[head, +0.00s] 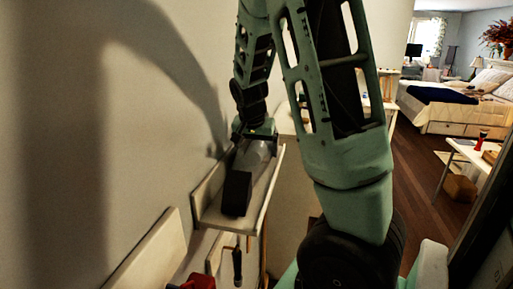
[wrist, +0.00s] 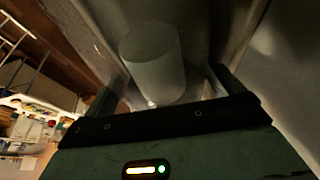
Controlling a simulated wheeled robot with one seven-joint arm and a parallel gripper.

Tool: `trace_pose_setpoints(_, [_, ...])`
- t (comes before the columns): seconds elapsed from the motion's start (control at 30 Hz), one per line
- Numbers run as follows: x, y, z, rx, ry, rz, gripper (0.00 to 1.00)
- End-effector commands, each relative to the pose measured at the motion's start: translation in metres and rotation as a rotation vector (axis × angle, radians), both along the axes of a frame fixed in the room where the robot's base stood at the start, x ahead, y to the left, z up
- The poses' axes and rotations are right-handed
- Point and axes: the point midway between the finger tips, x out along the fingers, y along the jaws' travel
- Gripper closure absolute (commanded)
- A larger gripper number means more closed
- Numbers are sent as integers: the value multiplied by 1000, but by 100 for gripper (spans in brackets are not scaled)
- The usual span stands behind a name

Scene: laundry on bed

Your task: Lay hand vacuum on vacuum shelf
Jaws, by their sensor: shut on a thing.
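The hand vacuum (head: 237,193) has a dark block-like end and a pale grey body. It lies lengthwise over the white vacuum shelf (head: 215,219) on the left wall, within its raised back and front edge. I cannot tell whether it rests fully on the board. My gripper (head: 256,137) is at the vacuum's far end, shut on it. In the wrist view, a grey cylindrical part of the vacuum (wrist: 152,62) shows between the two fingers of my gripper (wrist: 163,88); the finger contact is partly hidden.
Another pale wall shelf (head: 143,255) is nearer at lower left, with a red object (head: 198,281) at the bottom edge. A dark-handled tool (head: 237,266) hangs below the vacuum shelf. A bed (head: 458,108) and a side table (head: 466,150) stand far right, beyond open wooden floor.

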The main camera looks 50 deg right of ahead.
Motion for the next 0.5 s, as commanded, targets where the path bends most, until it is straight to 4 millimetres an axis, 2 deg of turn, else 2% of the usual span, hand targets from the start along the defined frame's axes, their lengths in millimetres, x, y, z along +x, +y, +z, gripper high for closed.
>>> trace_pose_setpoints(0.17, [1,-1,2,-2,-4,0,70])
trace_pose_setpoints(0.2, [1,-1,2,-2,-4,0,2])
trace_pose_setpoints(0.5, [0,1,2,1,1,1,0])
